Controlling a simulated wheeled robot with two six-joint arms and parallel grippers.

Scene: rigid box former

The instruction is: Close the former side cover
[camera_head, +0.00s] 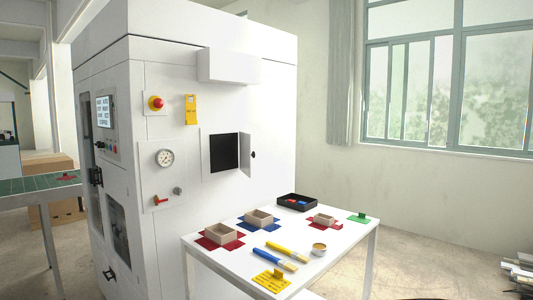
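The white former machine (185,70) stands at the left and centre. Its side wall has a dark rectangular opening (224,153). A small white side cover (245,150) stands swung open at the right edge of this opening. Neither of my grippers can be made out in this view.
A green-topped conveyor (40,184) is at left. Unclear items (520,268) lie at lower right.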

